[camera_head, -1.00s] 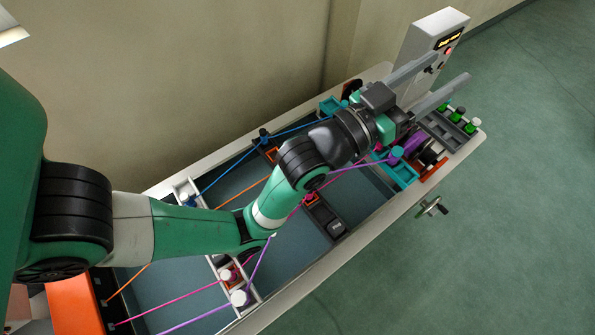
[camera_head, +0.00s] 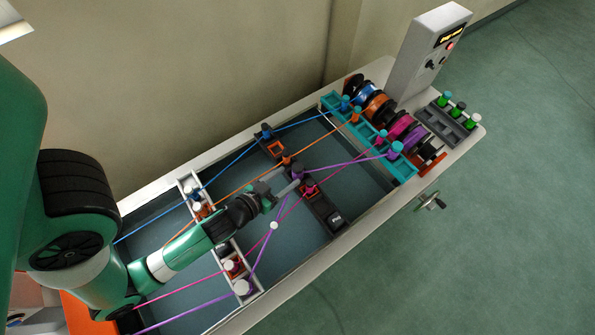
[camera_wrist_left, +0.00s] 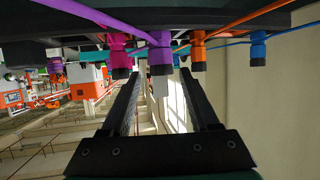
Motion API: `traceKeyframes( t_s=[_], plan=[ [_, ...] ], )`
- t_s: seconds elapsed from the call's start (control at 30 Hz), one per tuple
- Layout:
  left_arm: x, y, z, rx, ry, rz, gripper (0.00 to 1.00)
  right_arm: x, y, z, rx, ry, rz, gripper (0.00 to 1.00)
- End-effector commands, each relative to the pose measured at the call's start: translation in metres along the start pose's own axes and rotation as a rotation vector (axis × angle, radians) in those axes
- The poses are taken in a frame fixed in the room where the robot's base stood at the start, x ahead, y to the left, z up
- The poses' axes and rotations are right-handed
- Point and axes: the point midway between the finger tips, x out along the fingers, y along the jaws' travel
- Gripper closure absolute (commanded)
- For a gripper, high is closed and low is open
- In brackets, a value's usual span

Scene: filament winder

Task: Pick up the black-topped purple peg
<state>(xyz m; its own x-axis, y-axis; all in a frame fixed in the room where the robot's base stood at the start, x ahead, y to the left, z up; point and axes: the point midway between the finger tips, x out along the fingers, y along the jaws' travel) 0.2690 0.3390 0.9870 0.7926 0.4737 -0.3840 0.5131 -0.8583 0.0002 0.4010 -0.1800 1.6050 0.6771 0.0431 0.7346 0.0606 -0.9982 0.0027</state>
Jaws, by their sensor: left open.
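The purple peg (camera_head: 297,171) stands on the dark middle crossbar, with a purple thread at it. In the left wrist view the purple peg (camera_wrist_left: 160,42) shows upside down with a dark tip. My left gripper (camera_head: 284,180) is open beside the peg in the head view. In the left wrist view the gripper (camera_wrist_left: 160,75) has its fingertips on either side of the peg's line, with nothing between the lower fingers. Whether the fingers touch the peg cannot be told. My right gripper is in neither view.
On the same crossbar a magenta peg (camera_head: 309,187) and an orange peg (camera_head: 286,158) stand close by, and a blue peg (camera_head: 266,133) farther off. Coloured threads run along the frame. Spools (camera_head: 380,104) and a control box (camera_head: 428,50) stand at the far end.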

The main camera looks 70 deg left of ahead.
Motion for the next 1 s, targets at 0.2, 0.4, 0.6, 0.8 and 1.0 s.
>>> traceKeyframes(
  t_s=[0.2, 0.4, 0.6, 0.8, 1.0],
  plan=[
    [0.038, 0.0, -0.001, 0.0, 0.002, -0.001, 0.39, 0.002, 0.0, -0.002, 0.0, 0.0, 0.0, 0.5],
    [0.045, 0.0, 0.0, 0.0, 0.001, 0.0, 0.39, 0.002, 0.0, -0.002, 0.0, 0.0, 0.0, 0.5],
    [0.076, -0.003, 0.003, -0.001, 0.001, -0.001, 0.39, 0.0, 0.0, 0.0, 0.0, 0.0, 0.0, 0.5],
    [0.095, -0.002, 0.003, 0.0, 0.002, 0.001, 0.39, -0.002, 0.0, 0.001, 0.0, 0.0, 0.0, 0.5],
    [0.095, -0.002, 0.003, 0.0, 0.001, 0.001, 0.44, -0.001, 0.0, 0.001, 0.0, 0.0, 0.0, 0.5]
  ],
)
